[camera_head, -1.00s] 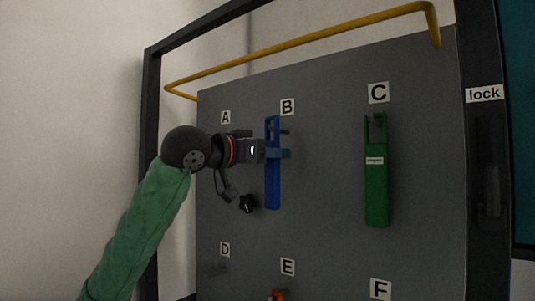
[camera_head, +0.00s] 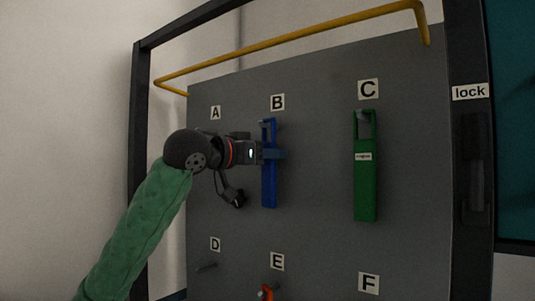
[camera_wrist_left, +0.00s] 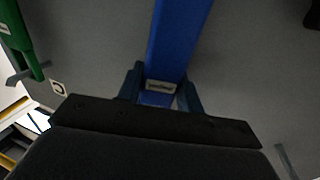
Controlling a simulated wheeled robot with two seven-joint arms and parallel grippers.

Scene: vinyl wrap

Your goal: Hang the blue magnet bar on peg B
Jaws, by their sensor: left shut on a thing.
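The blue magnet bar (camera_head: 269,188) is upright in front of the grey board, just below label B (camera_head: 277,102). My left gripper (camera_head: 275,154) is shut on its upper part. In the left wrist view the blue bar (camera_wrist_left: 178,38) runs up from between the blue fingers (camera_wrist_left: 160,92). Peg B (camera_head: 265,125) shows at the bar's top opening in the head view. I cannot tell whether the peg passes through the opening. In the wrist view peg B is hidden. My right gripper is not in view.
A green bar (camera_head: 366,190) hangs under label C (camera_head: 368,89). Peg D (camera_head: 207,267) is bare at the lower left. An orange-red item (camera_head: 266,292) is under label E. A yellow rail (camera_head: 300,44) crosses the top. The board between the bars is clear.

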